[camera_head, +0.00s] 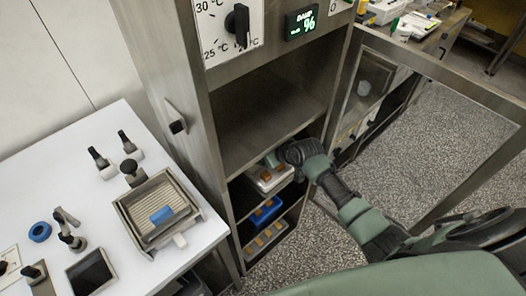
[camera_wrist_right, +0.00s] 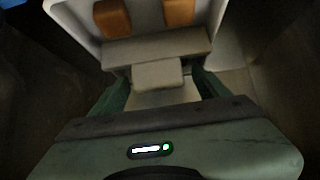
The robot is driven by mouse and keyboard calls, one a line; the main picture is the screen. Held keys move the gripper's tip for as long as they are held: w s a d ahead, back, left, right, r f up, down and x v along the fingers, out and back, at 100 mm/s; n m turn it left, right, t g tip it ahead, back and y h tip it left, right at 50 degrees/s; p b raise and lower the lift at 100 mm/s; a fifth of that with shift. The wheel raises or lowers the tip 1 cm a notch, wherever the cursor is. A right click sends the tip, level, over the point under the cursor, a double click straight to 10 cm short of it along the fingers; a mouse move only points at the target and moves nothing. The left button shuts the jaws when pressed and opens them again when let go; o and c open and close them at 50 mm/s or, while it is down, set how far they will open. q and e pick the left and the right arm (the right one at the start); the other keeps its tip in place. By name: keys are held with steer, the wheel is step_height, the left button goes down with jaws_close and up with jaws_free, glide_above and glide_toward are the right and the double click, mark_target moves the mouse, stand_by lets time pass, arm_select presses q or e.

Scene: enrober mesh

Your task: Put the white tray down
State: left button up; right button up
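The white tray (camera_head: 274,184) sits level in the steel cabinet, on the upper level of a stack of trays, with orange-brown pieces in it. In the right wrist view, the white tray (camera_wrist_right: 158,47) shows its front wall and a pale tab handle (camera_wrist_right: 158,74). My right gripper (camera_head: 285,158) reaches into the cabinet at the tray. In the wrist view, the dark green fingers of my right gripper (camera_wrist_right: 160,88) stand on either side of the tab, apart, with narrow gaps beside it. What bears the tray underneath is hidden. My left gripper is not in view.
A blue tray (camera_head: 253,217) and a grey tray (camera_head: 251,250) with pieces stand below. The cabinet door (camera_head: 440,85) hangs open at the right. A white table (camera_head: 85,150) with a slatted frame (camera_head: 150,198) stands left. An empty compartment (camera_head: 265,110) lies above.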

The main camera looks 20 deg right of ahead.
steer(key=shift+s+d+r, duration=0.1)
steer(key=shift+s+r, duration=0.05)
steer(key=shift+r, duration=0.15)
arm_select(q)
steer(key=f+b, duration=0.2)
steer(key=b, duration=0.1)
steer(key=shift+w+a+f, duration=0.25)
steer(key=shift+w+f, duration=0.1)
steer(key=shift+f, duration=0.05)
arm_select(e)
steer(key=s+d+r, duration=0.1)
steer(key=s+d, duration=0.1)
steer(key=s, duration=0.5)
steer(key=s+d+r, duration=0.2)
steer(key=s+d, duration=0.1)
steer(key=s, duration=0.4)
steer(key=shift+s, duration=0.25)
steer(key=shift+r, duration=0.1)
